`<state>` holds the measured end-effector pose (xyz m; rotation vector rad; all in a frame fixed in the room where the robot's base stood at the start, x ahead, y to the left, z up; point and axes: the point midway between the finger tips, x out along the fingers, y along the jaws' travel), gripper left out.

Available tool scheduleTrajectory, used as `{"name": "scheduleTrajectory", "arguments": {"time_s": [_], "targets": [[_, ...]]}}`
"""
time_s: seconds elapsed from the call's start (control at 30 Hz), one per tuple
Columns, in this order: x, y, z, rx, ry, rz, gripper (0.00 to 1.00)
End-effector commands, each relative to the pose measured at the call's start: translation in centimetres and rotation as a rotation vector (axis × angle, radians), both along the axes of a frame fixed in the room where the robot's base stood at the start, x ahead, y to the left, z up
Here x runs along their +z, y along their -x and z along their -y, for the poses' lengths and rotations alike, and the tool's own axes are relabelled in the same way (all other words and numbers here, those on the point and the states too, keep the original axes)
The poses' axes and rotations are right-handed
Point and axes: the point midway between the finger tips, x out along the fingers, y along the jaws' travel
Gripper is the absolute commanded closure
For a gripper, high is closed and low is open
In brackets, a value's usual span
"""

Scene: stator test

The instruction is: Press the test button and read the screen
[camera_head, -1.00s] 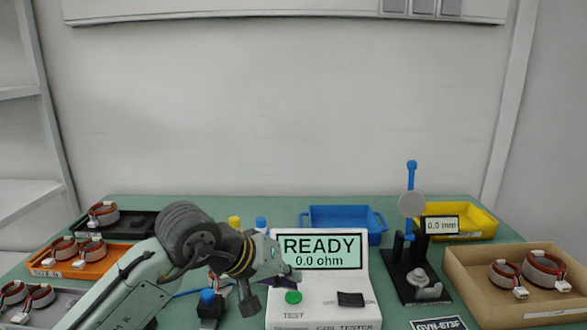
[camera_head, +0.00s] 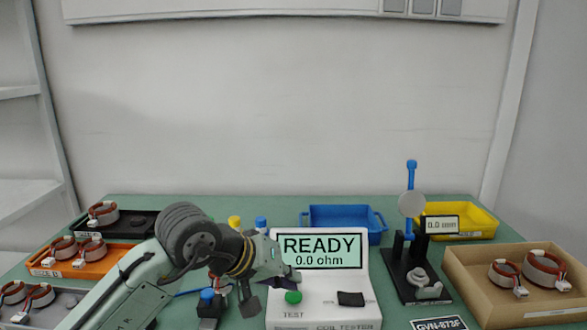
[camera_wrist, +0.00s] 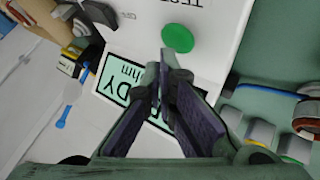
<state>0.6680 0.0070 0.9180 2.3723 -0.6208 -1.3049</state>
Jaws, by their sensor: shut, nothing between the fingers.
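The white coil tester (camera_head: 350,318) stands at the front middle of the bench. Its screen (camera_head: 320,252) reads "READY" and "0.0 ohm". The green test button (camera_head: 293,297) sits on the tester's sloping front, above the word "TEST". It also shows in the wrist view as a green disc (camera_wrist: 178,38). My gripper (camera_head: 289,283) is shut and empty, just above and behind the button in the head view. In the wrist view my fingertips (camera_wrist: 168,62) point toward the button. Whether they touch it, I cannot tell. The screen is partly hidden behind my fingers there.
A black clip or switch (camera_head: 351,299) sits right of the button. A gauge stand (camera_head: 408,270) reading "0.0 mm" and a cardboard box (camera_head: 470,285) with stators are to the right. Blue (camera_head: 345,212) and yellow (camera_head: 480,222) bins stand behind. Stator trays (camera_head: 100,266) lie left.

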Motion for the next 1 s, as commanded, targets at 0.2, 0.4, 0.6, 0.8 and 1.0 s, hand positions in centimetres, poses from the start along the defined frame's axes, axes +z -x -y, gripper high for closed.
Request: {"name": "scheduleTrajectory", "arguments": {"time_s": [0.2,0.4,0.6,0.8,1.0], "targets": [[-0.68,0.00,0.03,-0.001,0.001,0.000,1.00],[-0.66,0.01,0.01,0.000,0.000,0.000,1.00],[-0.77,0.01,0.01,-0.001,0.000,-0.001,1.00],[-0.74,0.01,0.02,-0.001,0.000,-0.001,1.00],[0.14,0.01,0.06,-0.001,0.002,-0.001,1.00]]}}
